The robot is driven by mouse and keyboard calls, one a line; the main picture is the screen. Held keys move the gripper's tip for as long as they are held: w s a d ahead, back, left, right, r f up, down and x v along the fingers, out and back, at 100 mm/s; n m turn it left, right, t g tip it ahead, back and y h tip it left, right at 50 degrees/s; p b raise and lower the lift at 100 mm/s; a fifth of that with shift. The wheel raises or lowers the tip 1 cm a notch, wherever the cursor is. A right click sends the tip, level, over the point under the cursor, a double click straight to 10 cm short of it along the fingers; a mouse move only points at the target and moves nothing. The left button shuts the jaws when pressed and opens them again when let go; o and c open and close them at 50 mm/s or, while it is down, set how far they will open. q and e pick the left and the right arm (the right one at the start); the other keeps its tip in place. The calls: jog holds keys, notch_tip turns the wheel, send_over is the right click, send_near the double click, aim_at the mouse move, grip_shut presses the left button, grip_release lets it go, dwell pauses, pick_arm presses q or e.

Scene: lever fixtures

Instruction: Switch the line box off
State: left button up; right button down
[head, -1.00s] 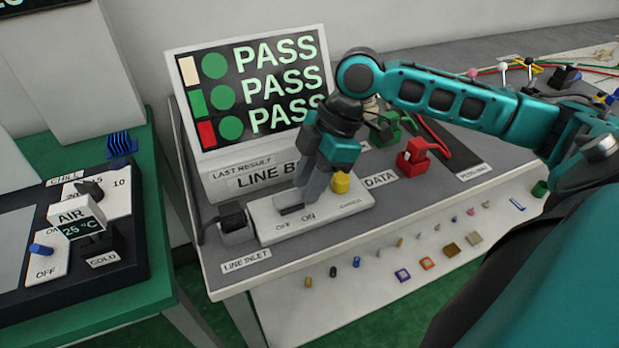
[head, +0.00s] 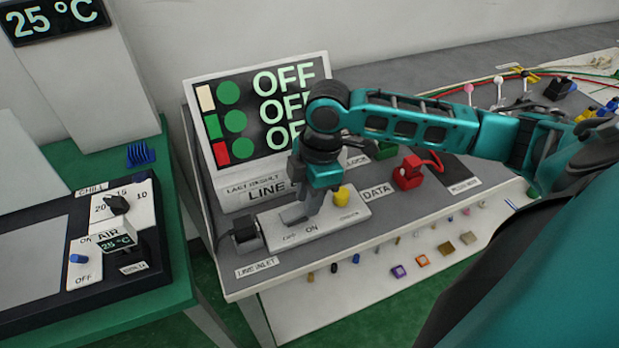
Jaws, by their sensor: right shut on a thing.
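The line box has a white switch plate (head: 348,212) marked OFF and ON on the grey bench, with a yellow button (head: 341,194) on it. Behind it, the display (head: 262,110) reads OFF on its rows, partly hidden by my right arm. My right gripper (head: 297,211) points down at the OFF and ON end of the plate. It is shut on the switch, which its fingers mostly hide. My left gripper is not in view.
A black inlet plug (head: 242,232) stands just left of the plate. A red connector (head: 408,172) sits to the right near the DATA label. A green bench at left carries an AIR panel (head: 82,262) with a knob and switch. Small coloured parts line the lower front shelf.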

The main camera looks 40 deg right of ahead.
jog(key=c, duration=1.1)
grip_release()
jog(key=shift+o, duration=1.3)
notch_tip(320, 180, up, 13)
jog(key=d+p, duration=0.2)
jog(key=shift+s, duration=0.25)
jog(key=shift+f, duration=0.15)
